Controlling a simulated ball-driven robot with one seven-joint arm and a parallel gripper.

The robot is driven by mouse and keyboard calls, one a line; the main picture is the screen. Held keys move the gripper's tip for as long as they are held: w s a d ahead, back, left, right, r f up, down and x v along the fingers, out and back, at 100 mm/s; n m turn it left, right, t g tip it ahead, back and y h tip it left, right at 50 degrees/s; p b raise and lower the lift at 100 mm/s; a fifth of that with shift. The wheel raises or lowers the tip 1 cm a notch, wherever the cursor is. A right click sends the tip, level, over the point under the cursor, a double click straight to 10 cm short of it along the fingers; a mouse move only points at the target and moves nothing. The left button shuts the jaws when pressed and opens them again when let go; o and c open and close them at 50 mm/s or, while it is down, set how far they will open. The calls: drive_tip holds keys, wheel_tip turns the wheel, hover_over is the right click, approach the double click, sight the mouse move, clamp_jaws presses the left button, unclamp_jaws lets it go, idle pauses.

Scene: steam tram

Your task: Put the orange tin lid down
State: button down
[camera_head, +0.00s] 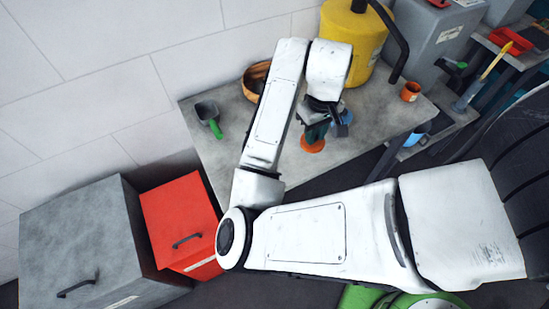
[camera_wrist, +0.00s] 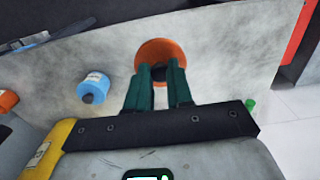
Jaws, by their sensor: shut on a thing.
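The orange tin lid is a round orange disc that shows just below my gripper in the head view (camera_head: 313,146) and beyond the fingertips in the wrist view (camera_wrist: 160,49). My gripper (camera_head: 317,133), with dark green fingers (camera_wrist: 162,72), is shut on the lid, near its middle. The part between the fingertips is dark and mostly hidden. The lid is over the grey tabletop (camera_head: 365,133), near its front edge. I cannot tell whether it touches the top.
A blue tin (camera_wrist: 93,87) stands close beside the gripper. An orange cup (camera_head: 410,91), a grey scoop with green handle (camera_head: 209,117), a brown bowl (camera_head: 255,80) and a yellow tank (camera_head: 355,35) are also on the table. Bare tabletop lies left of the gripper.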

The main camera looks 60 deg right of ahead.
drive_tip(key=w+a+f, duration=0.1)
drive_tip(key=w+f, duration=0.1)
drive_tip(key=w, duration=0.1)
drive_tip(key=w+a+f, duration=0.2)
drive_tip(key=w+f, duration=0.1)
drive_tip(key=w+a+f+p, duration=0.1)
drive_tip(key=w+a+f, duration=0.1)
drive_tip(key=w+f, duration=0.1)
drive_tip(key=shift+w+f, duration=0.25)
drive_tip(key=shift+w, duration=0.2)
drive_tip(key=shift+w+a+f+p, duration=0.15)
drive_tip(key=shift+f+p, duration=0.35)
drive_tip(key=shift+f, duration=1.2)
drive_tip(key=shift+f, duration=0.15)
drive_tip(key=c, duration=1)
unclamp_jaws()
